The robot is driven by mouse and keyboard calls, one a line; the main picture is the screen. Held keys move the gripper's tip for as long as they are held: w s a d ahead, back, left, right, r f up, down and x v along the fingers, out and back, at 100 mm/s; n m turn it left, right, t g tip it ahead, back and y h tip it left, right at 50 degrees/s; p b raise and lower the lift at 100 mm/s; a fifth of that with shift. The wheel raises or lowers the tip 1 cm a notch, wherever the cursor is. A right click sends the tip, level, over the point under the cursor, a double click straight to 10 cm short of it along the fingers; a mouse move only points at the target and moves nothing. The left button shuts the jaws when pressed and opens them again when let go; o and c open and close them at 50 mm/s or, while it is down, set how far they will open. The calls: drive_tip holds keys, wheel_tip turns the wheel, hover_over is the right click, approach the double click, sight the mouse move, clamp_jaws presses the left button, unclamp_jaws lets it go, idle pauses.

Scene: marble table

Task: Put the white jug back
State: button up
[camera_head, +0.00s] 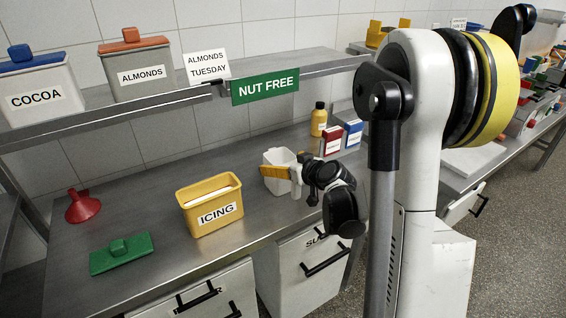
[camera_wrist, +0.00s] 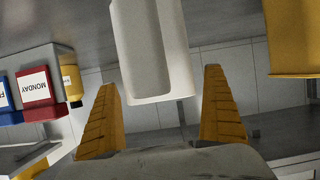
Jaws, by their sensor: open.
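The white jug (camera_head: 277,157) stands on the steel counter, to the right of the yellow icing tub. My gripper (camera_head: 275,173) is at the jug, with one yellow finger across its near side. In the wrist view, the white jug (camera_wrist: 150,45) hangs down from the top of the picture, which is upside down. The yellow fingers of my gripper (camera_wrist: 160,82) are open, one on each side of the jug, with gaps showing. I cannot tell whether either finger touches it. Part of the jug is hidden behind my gripper in the head view.
The icing tub (camera_head: 211,204), a green lid (camera_head: 121,254) and a red funnel (camera_head: 82,206) are to the left. A yellow bottle (camera_head: 319,119), red box (camera_head: 333,141) and blue box (camera_head: 352,134) stand behind. A shelf (camera_head: 160,98) with a green NUT FREE sign (camera_head: 265,87) runs above.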

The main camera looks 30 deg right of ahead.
drive_tip(key=p+v, duration=0.4)
drive_tip(key=v, duration=0.6)
drive_tip(key=s+a+r+g+y, duration=0.1)
drive_tip(key=s+a+r+g, duration=0.15)
drive_tip(key=a, duration=0.35)
drive_tip(key=s+a+r+g+y, duration=0.1)
drive_tip(key=s+a, duration=0.2)
drive_tip(key=a, duration=0.4)
drive_tip(key=s+a+r+g+h, duration=0.2)
drive_tip(key=s+a, duration=0.3)
drive_tip(key=s, duration=0.7)
drive_tip(key=shift+s+a+r+g, duration=0.2)
drive_tip(key=shift+s+a+g, duration=0.05)
drive_tip(key=shift+g, duration=0.3)
